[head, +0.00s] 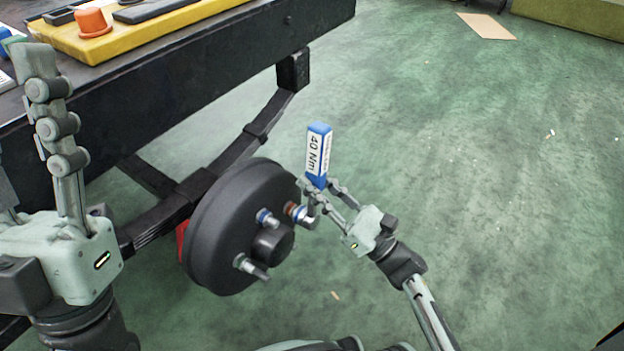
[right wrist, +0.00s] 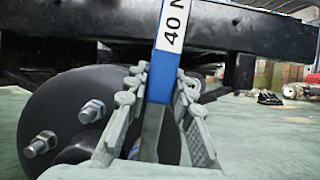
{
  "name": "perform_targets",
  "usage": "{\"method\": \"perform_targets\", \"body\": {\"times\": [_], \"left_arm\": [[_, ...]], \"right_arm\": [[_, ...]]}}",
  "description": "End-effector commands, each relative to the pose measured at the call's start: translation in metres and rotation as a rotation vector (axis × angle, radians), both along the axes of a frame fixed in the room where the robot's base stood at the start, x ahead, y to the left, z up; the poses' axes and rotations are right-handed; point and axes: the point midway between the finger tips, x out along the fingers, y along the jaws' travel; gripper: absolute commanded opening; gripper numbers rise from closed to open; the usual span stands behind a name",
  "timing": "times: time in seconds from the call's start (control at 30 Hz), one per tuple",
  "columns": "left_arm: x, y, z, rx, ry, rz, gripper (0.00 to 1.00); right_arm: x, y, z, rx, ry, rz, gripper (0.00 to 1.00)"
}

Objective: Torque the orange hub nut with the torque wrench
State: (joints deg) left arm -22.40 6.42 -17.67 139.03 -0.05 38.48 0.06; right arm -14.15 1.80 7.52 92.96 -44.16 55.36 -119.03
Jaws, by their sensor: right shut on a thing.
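The torque wrench (head: 319,150) has a blue handle labelled "40 Nm" and stands roughly upright. My right gripper (head: 313,187) is shut on it, below the label. The wrist view also shows the blue handle (right wrist: 165,75) between the fingers. The orange hub nut (head: 290,208) is at the upper right of the black hub (head: 217,237). The wrench's lower end is right at this nut; I cannot tell whether it is fully seated. The nut is hidden in the wrist view. My left gripper (head: 32,135) is raised at the left, fingers apart, partly cut off.
Other studs, one with a blue-ringed nut (head: 266,217) and one silver (head: 250,265), stick out near the hub's dark centre cap (head: 272,241). A black chassis rail (head: 190,85) runs behind. A yellow tray (head: 135,36) holds an orange cup-like part (head: 92,22). The green floor at right is mostly clear.

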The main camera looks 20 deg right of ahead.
Motion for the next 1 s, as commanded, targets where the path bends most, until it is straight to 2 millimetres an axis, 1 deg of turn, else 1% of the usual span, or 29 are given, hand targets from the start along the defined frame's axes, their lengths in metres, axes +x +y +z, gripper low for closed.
{"method": "perform_targets", "body": {"times": [0.2, 0.57, 0.67, 1.0], "left_arm": [[0.000, 0.000, 0.000, 0.000, 0.000, 0.000, 0.44], [0.000, 0.000, 0.000, 0.000, 0.000, 0.000, 0.44], [0.000, 0.000, 0.000, 0.000, 0.000, 0.000, 0.44], [0.000, 0.000, 0.000, 0.000, 0.000, 0.000, 0.44]], "right_arm": [[-0.005, -0.004, 0.002, 0.001, -0.003, 0.001, 0.00], [-0.007, -0.005, 0.002, 0.001, -0.004, 0.001, 0.00], [-0.011, -0.009, 0.001, 0.001, -0.004, 0.001, 0.00], [-0.036, -0.028, 0.001, 0.001, -0.004, 0.001, 0.00]]}}
